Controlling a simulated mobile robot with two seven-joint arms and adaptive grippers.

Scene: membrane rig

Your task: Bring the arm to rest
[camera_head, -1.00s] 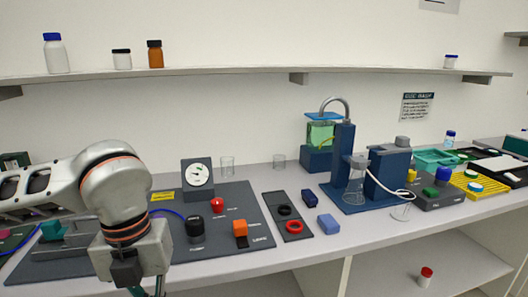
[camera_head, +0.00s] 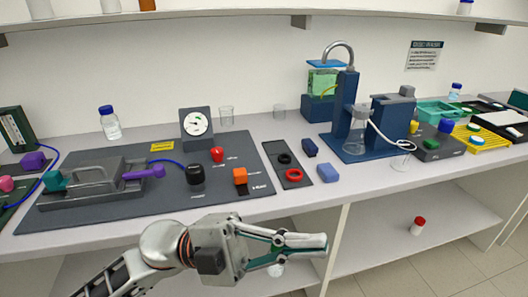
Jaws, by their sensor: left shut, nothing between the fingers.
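My left arm comes in from the lower left, below and in front of the bench edge. Its left gripper (camera_head: 318,246) points to the right, with its fingers together and nothing held between them. It is apart from the bench and everything on it. A dark membrane rig mat (camera_head: 130,212) lies on the bench (camera_head: 330,192) behind the arm. My right gripper is not in view.
A tray with a red ring (camera_head: 293,175) and a black ring lies right of the mat. A blue stand with a flask (camera_head: 357,130) and tubing is further right. A red-capped vial (camera_head: 418,225) stands on the lower shelf (camera_head: 440,200). A bottle (camera_head: 109,124) stands at the back left.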

